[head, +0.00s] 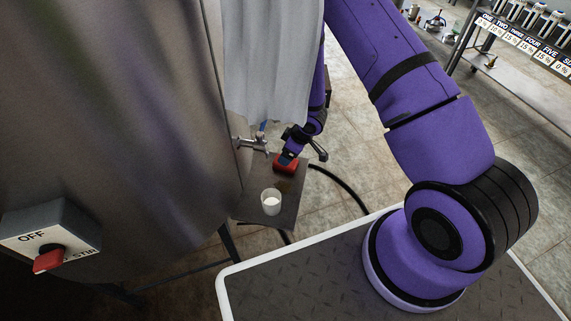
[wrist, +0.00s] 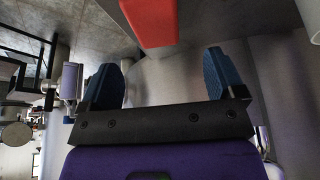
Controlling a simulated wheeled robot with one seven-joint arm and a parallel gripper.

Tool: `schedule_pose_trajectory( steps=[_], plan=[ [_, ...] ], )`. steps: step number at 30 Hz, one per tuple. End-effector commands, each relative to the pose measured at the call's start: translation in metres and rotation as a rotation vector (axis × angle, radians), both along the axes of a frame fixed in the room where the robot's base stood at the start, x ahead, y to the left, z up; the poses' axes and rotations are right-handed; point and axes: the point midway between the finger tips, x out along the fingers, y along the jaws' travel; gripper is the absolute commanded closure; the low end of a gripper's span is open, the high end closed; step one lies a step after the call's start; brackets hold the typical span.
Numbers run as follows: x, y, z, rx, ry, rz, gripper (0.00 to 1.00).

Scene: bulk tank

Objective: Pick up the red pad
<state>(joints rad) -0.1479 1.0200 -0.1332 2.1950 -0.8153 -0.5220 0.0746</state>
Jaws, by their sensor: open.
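The red pad (head: 287,167) lies on a small dark shelf (head: 249,207) beside the steel tank. In the wrist view the red pad (wrist: 150,18) shows at the top centre, partly cut off by the frame edge. My gripper (head: 286,157) is right at the pad in the head view and covers part of it. In the wrist view my gripper (wrist: 162,76) has its two blue fingertips wide apart, with nothing between them. The pad sits beyond the tips, roughly in line with the gap. Whether a finger touches it I cannot tell.
A cup with white contents (head: 271,201) stands on the shelf near the pad. A metal tap (head: 252,143) juts from the tank (head: 110,110). A grey cloth (head: 270,60) hangs above. A switch box (head: 50,240) is at lower left. A black hose (head: 340,185) runs right of the shelf.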

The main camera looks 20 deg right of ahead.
Motion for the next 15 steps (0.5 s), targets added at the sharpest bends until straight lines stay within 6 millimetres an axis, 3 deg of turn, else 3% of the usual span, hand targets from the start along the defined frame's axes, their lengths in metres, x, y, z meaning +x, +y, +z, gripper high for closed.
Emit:
schedule_pose_trajectory(
  steps=[11,15],
  plan=[
    [0.005,0.004,-0.026,-0.002,0.001,-0.001,0.12],
    [0.006,0.004,-0.043,-0.001,0.001,0.0,0.12]
  ],
)
